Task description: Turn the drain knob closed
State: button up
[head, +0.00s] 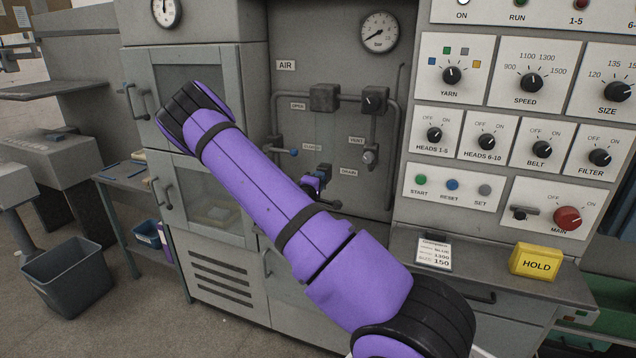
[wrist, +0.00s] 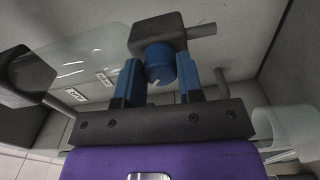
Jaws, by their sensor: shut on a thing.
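The drain knob (wrist: 160,62) is a round blue knob with a white mark on its face, on a grey valve block (wrist: 157,32) in the wrist view. My gripper (wrist: 161,80) is shut on it, with one blue finger on each side. In the head view my gripper (head: 318,184) is at the lower part of the grey panel, just left of the drain label (head: 348,172). My purple arm reaches across the picture, and the knob itself cannot be made out there. The white mark points toward the lower side of the wrist picture.
A blue-handled valve (head: 293,152) is to the left of my gripper and the vent valve (head: 369,157) above right. A vertical pipe (head: 391,170) runs at the right. The control panel (head: 500,140) stands further right, above a ledge with a yellow HOLD block (head: 536,262).

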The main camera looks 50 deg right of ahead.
jog(key=shift+f, duration=0.1)
jog(key=o, duration=0.9)
jog(key=v, duration=1)
jog(key=shift+s+a, duration=0.2)
jog(key=shift+a, duration=0.15)
